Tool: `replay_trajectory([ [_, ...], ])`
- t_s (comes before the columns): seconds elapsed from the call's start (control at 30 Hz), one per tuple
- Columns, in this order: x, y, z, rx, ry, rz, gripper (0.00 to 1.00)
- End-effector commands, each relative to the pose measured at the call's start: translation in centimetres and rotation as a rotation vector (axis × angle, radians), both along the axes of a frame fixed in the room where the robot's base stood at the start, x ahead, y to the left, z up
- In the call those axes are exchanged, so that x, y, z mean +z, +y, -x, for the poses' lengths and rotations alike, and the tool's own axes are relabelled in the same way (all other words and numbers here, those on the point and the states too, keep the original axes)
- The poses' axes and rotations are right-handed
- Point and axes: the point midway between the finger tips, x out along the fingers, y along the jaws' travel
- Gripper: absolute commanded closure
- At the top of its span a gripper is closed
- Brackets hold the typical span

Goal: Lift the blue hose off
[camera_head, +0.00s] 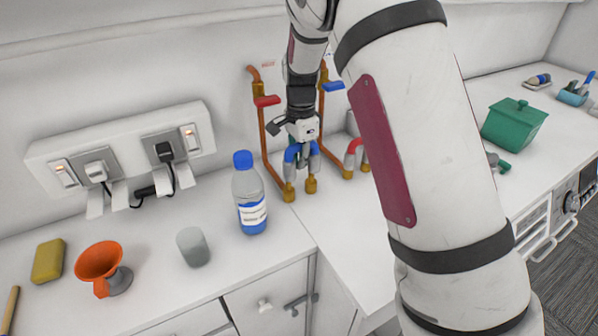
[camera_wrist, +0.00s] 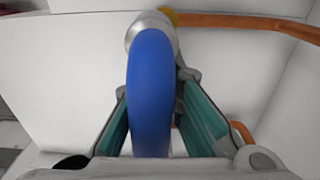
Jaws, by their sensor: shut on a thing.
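The blue hose (camera_head: 291,153) is a short arch with grey metal ends at the brass fittings (camera_head: 289,191) of the copper pipes. My gripper (camera_head: 302,148) is at the top of the arch, pointing down. In the wrist view, the blue hose (camera_wrist: 150,95) runs between the teal pads of my gripper (camera_wrist: 163,120), which is shut on it. One silver end of the hose meets a brass fitting (camera_wrist: 168,14) there; whether it is seated or loose I cannot tell. The other end is hidden in the wrist view.
A red hose (camera_head: 352,152) stands just right, partly behind my arm. A blue-capped bottle (camera_head: 249,195) stands close on the left. Copper pipes (camera_head: 263,135) with red and blue valve handles rise behind. A grey cup (camera_head: 193,246) and orange funnel (camera_head: 99,261) are further left.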

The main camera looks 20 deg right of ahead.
Motion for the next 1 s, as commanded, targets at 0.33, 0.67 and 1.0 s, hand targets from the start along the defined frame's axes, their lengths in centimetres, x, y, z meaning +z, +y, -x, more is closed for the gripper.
replay_trajectory([
  [0.33,5.0,0.1,-0.4,0.002,-0.01,-0.001,1.0],
  [0.67,6.8,0.1,-0.4,0.003,-0.011,0.0,1.0],
  [1.0,8.3,0.0,-0.4,0.003,-0.012,0.001,1.0],
])
